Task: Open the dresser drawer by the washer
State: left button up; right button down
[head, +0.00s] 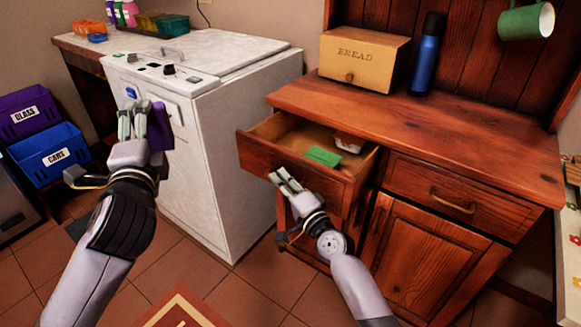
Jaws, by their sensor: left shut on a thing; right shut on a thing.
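The dresser (440,135) of reddish wood stands right of the white washer (235,130). Its left drawer (254,157) is pulled out, with the inside showing. A green flat item (323,156) and a small white-and-brown item (349,142) lie in it. My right gripper (282,176) is at the drawer's front, shut on its handle, which the fingers hide. My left gripper (130,112) is shut on a purple thing (161,128) in front of the washer, partly hidden by the fingers.
The right drawer (450,195) is shut. A bread box (364,62) and a blue bottle (426,55) stand on the dresser top. A purple bin (27,112) and a blue bin (50,153) are at the left. Tiled floor lies open before the washer.

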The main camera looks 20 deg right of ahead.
pick_arm(q)
jog(key=shift+r+p, duration=0.7)
jog(key=shift+r, duration=0.3)
pick_arm(e)
jog(key=shift+s+a+f, duration=0.1)
jog(key=shift+s+a, duration=0.65)
jog(key=shift+a, duration=0.2)
jog(key=shift+s+a, duration=0.75)
jog(key=shift+a, duration=0.15)
jog(key=c, duration=1.7)
grip_release()
jog(key=v, duration=1.2)
